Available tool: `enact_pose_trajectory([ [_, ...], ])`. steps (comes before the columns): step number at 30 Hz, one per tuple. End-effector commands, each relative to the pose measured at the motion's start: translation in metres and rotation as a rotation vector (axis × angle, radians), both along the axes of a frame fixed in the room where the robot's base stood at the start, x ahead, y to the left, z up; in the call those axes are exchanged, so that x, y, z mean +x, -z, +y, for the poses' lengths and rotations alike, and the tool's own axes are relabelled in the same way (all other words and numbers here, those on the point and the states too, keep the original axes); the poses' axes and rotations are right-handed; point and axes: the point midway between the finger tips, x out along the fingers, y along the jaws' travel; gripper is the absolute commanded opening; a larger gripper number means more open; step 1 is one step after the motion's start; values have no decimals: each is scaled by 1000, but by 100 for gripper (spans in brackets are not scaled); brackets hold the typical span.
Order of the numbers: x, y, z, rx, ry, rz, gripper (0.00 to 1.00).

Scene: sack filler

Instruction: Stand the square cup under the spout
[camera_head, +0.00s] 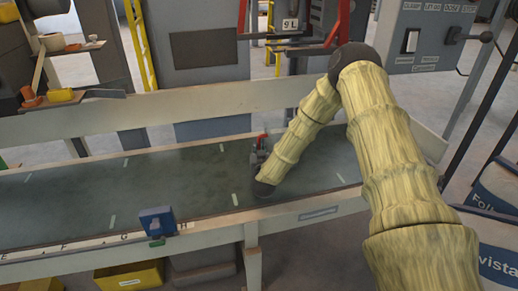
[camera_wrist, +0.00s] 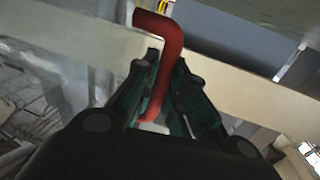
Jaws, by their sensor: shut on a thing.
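My gripper (camera_wrist: 160,85) is shut on a red bent bar (camera_wrist: 168,55), which rises between the two dark green fingers in the wrist view and bends to the left at its top. In the head view my gripper (camera_head: 260,152) is low over the right part of the dark belt, with a bit of red showing at its tip. I cannot make out a square cup in either view; whether the red bar is part of it, I cannot tell. No spout shows clearly; a unit labelled 9 L (camera_head: 290,24) hangs at the top centre.
The long dark belt (camera_head: 100,195) is bare to the left, with short white marks and pale side rails. A blue block (camera_head: 156,221) sits on the front rail. A switch panel (camera_head: 425,35) stands top right. Filled sacks (camera_head: 495,230) are at right, a yellow bin (camera_head: 128,276) below.

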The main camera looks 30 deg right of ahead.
Motion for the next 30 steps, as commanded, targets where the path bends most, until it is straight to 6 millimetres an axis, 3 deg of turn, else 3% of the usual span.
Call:
enact_pose_trajectory([
  [6, 0, 3, 0, -1, 0, 0, 0],
  [7, 0, 2, 0, 0, 0, 0, 18],
  [10, 0, 2, 0, 0, 0, 1, 34],
  [21, -1, -1, 0, 0, 0, 1, 34],
  [30, -40, -1, 19, 1, -1, 4, 34],
])
